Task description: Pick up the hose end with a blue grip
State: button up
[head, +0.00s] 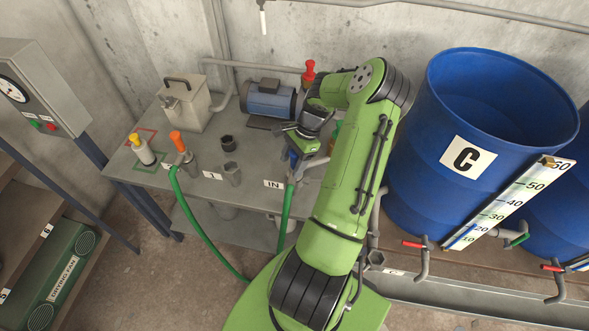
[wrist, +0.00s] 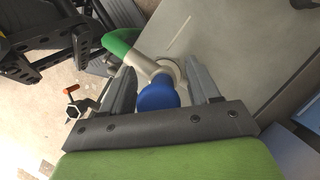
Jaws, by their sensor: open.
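The hose end with a blue grip (head: 293,158) stands at the front edge of the grey bench, by the label IN, with a green hose (head: 286,215) hanging from it. My gripper (head: 299,150) is right over it and hides part of it. In the wrist view the blue grip (wrist: 157,96) lies between the two open fingers of my gripper (wrist: 162,70), with a gap visible on each side. The pale grey pipe piece (wrist: 145,62) and the green hose (wrist: 120,42) lead off to the upper left.
Another hose end with an orange grip (head: 178,141) stands to the left on the bench (head: 150,179). A large blue drum (head: 430,170) is close on the right.

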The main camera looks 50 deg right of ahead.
jog(key=shift+c, duration=0.4)
jog(key=c, duration=1)
notch_tip(320, 180, up, 10)
jog(key=shift+r+p, duration=0.1)
jog(key=shift+p, duration=0.45)
jog(key=shift+c, duration=0.2)
